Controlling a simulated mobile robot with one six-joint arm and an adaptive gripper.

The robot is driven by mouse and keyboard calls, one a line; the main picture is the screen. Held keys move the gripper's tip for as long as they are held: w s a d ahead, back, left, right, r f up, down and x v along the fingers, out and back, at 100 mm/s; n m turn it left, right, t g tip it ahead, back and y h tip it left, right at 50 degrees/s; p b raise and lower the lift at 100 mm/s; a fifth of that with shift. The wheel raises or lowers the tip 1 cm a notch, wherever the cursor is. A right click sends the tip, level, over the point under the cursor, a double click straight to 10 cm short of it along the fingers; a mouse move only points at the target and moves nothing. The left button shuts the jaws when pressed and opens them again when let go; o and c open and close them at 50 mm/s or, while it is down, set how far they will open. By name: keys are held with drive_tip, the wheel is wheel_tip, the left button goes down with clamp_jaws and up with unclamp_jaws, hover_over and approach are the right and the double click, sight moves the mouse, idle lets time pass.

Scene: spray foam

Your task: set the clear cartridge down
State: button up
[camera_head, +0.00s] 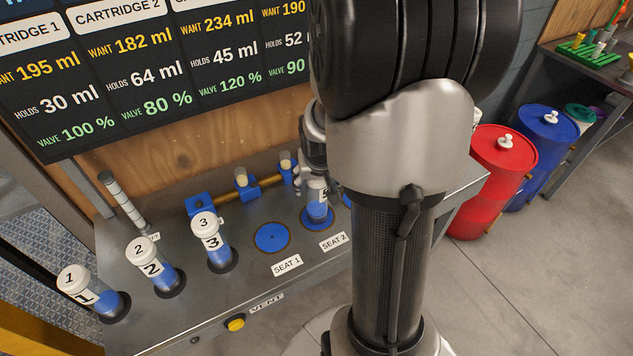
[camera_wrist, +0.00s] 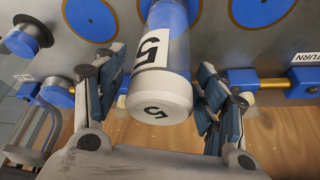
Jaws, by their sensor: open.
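The clear cartridge marked 5 (camera_head: 318,209) has a white cap and blue liquid inside. It stands on the blue disc behind the SEAT 2 label, partly hidden by my arm. In the wrist view the cartridge (camera_wrist: 161,85) is between my fingers, cap toward the camera. My gripper (camera_wrist: 165,85) is open around it, with a small gap showing beside the cap on each side. In the head view most of my gripper is hidden behind my arm.
Cartridges 1 (camera_head: 92,293), 2 (camera_head: 154,267) and 3 (camera_head: 212,242) stand at the left of the metal bench. The SEAT 1 disc (camera_head: 272,237) is empty. A brass pipe with blue fittings (camera_head: 200,206) runs behind the seats. A yellow VENT button (camera_head: 235,324) is at the front edge.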

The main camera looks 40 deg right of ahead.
drive_tip(key=p+v, duration=0.2)
drive_tip(key=v, duration=0.7)
drive_tip(key=shift+r+p, duration=0.35)
drive_tip(key=shift+p, duration=0.05)
drive_tip(key=shift+s+a, duration=0.1)
